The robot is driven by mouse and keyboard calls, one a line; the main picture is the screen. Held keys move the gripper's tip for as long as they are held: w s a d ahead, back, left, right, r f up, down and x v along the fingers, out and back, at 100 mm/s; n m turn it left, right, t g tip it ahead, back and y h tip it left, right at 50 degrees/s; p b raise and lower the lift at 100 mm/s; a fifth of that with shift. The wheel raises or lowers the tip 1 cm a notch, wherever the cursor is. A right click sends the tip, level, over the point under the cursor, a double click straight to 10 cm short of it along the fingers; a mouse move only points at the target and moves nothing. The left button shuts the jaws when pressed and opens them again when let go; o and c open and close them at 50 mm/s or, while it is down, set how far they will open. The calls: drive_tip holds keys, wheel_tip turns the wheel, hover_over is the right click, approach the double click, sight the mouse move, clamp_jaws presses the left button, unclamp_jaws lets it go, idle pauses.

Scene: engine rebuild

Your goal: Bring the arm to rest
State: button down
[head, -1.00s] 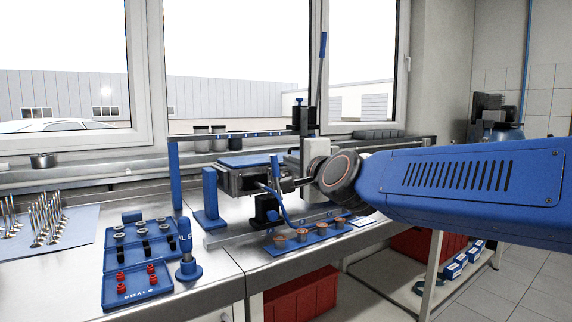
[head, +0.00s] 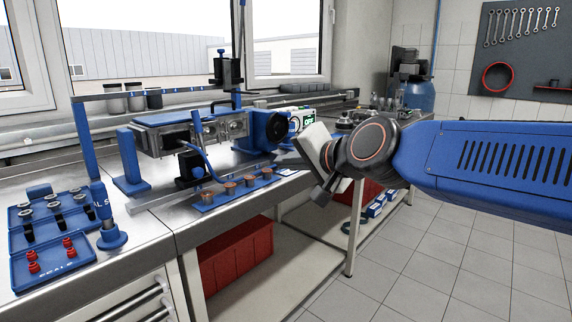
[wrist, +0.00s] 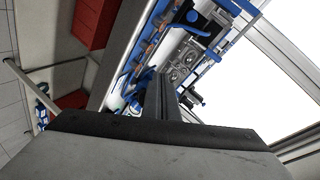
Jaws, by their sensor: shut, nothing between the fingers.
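My gripper shows at the end of my blue arm in the head view (head: 322,192), hanging in front of the bench's right part, clear of the bench top. In the wrist view my gripper's fingers (wrist: 163,100) lie together as one dark bar, with nothing between them. The wrist view looks across the bench at a steep tilt. The engine fixture with its metal block (head: 205,133) stands on the bench to the left of my gripper.
A blue strip with several copper-coloured parts (head: 235,199) lies at the bench front. A blue tray with red seals (head: 52,262) and an upright blue tool (head: 108,220) are at left. Red bins (head: 237,255) sit below. Open tiled floor (head: 450,270) lies at right.

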drive_tip(key=s+d+f+n+g+h, duration=0.2)
drive_tip(key=s+d+f+g+h, duration=0.1)
drive_tip(key=s+d+f, duration=0.8)
drive_tip(key=s+d+f+n+g+h, duration=0.3)
drive_tip(key=s+d+f+h, duration=0.2)
drive_tip(key=s+d+f, duration=0.7)
drive_tip(key=d+f, duration=0.4)
drive_tip(key=d, duration=0.2)
drive_tip(key=shift+d+g+h, duration=0.3)
drive_tip(key=shift+d+g, duration=0.1)
drive_tip(key=shift+w+r, duration=0.1)
